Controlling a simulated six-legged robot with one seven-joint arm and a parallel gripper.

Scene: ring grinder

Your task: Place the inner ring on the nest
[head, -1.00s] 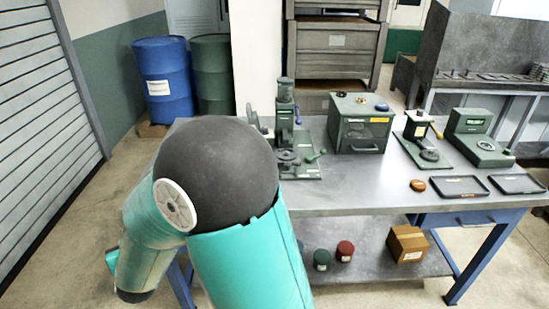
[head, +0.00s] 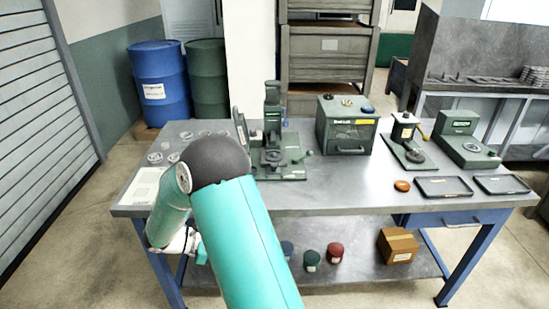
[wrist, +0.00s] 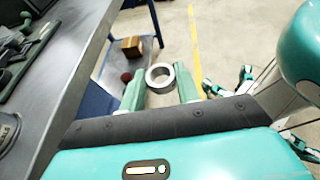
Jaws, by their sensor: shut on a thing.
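The inner ring, a pale metal ring (wrist: 160,77), is between the fingertips of my gripper (wrist: 160,85) in the wrist view. My gripper is shut on it and holds it in the air beside the table, over the floor. In the head view my arm hides most of the gripper and I cannot see the ring. A green machine (head: 272,110) stands on the table with a round dark fixture (head: 272,156) on its base. Other round fixtures sit on the stand (head: 415,155) and the green device (head: 474,147) to the right. I cannot tell which is the nest.
The grey table (head: 340,190) has small clear dishes (head: 155,157) and a white sheet (head: 143,187) at its left end.

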